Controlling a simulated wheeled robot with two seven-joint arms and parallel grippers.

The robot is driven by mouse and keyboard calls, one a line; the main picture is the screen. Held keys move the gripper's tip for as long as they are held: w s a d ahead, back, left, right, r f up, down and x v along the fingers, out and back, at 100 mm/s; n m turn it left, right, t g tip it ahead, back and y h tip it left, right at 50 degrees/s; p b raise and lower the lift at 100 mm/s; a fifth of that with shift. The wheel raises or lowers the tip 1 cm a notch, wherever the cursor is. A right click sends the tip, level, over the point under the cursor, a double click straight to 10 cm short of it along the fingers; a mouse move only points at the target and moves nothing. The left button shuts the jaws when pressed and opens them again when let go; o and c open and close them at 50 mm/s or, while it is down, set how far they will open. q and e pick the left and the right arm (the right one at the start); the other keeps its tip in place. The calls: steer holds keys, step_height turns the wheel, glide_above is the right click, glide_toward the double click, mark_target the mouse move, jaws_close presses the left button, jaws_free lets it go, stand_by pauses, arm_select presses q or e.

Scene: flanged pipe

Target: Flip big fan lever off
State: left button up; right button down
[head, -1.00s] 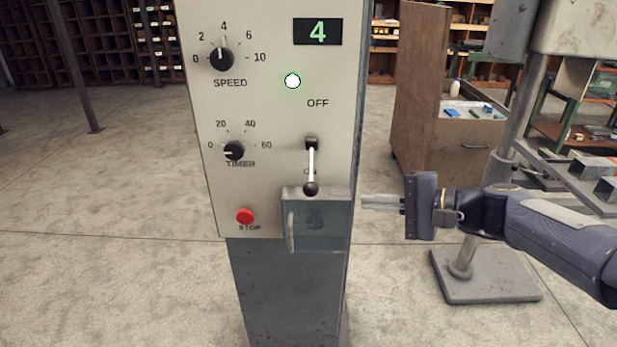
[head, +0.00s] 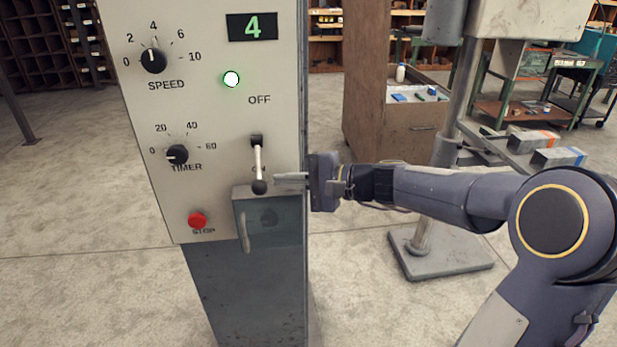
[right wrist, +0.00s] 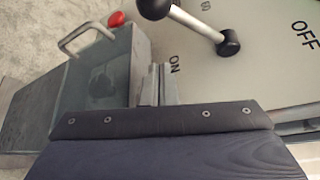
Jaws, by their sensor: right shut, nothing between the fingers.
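The fan lever (head: 258,160) is on a beige control panel (head: 215,120), its shaft hanging down with the black knob low, by the ON label and below the OFF label. The lever also shows in the right wrist view (right wrist: 195,22). The display (head: 252,27) reads 4 and a green-glowing lamp (head: 231,79) is lit. My right gripper (head: 279,177) is shut and empty, its fingertips just right of the knob. In the right wrist view my fingers (right wrist: 161,74) point towards the panel near ON, apart from the knob. My left gripper is out of view.
A grey box with a handle (head: 270,220) juts out below the lever. The red STOP button (head: 197,220), speed knob (head: 153,61) and timer knob (head: 177,155) are on the panel's left. A metal stand (head: 440,255) is behind my right arm.

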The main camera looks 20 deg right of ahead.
mark_target(258, 165)
steer(key=a, duration=0.1)
steer(key=s+a+p, duration=0.1)
steer(key=a+r, duration=0.1)
steer(key=shift+s+a+r, duration=0.1)
steer(key=shift+s+a, duration=0.1)
steer(key=shift+s, duration=0.2)
steer(key=shift+p, duration=0.35)
